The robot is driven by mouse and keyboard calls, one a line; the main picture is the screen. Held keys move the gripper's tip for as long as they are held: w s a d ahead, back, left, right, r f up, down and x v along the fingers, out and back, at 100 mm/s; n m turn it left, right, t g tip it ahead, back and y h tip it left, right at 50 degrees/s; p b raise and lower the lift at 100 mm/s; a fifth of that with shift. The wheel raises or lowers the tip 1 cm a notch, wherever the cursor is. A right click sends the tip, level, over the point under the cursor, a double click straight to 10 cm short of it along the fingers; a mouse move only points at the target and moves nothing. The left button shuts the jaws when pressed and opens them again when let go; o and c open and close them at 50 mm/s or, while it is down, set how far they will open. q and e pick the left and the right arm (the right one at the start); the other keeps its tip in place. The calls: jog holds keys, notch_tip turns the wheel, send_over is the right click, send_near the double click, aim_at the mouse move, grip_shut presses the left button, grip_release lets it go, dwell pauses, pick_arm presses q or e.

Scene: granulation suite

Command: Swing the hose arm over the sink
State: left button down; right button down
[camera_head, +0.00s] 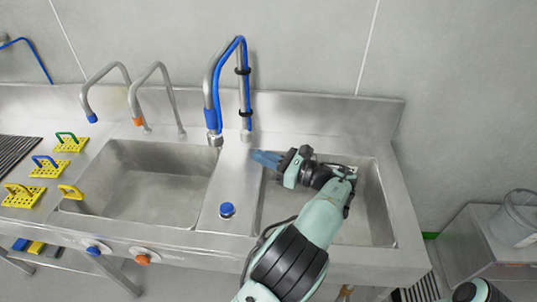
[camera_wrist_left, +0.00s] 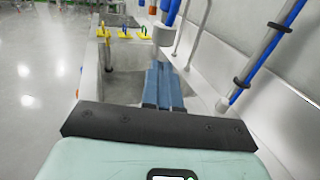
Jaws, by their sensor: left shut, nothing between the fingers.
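The hose arm (camera_head: 241,75) is a grey bent pipe with a blue hose strapped along it by black clips. It rises from the back of the steel sink (camera_head: 140,215). Its outlet end (camera_head: 211,121) hangs down near the back right corner of the left basin, beside the divider. In the left wrist view the upright pipe (camera_wrist_left: 262,50) is at right and the outlet (camera_wrist_left: 163,35) is just beyond my fingers. My left gripper (camera_head: 262,158) is shut and empty over the divider's right edge, below and right of the outlet, apart from it. My right gripper is out of view.
Two plain taps (camera_head: 158,72) stand behind the left basin. A blue knob (camera_head: 227,209) sits on the divider. A grey bucket (camera_head: 517,220) stands at far right. My forearm crosses the right basin.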

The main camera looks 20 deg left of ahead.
aim_at(222, 142)
pick_arm(q)
jog(key=a, duration=0.3)
jog(key=w+a, duration=0.1)
jog(key=a, duration=0.6)
jog(key=shift+w, duration=0.35)
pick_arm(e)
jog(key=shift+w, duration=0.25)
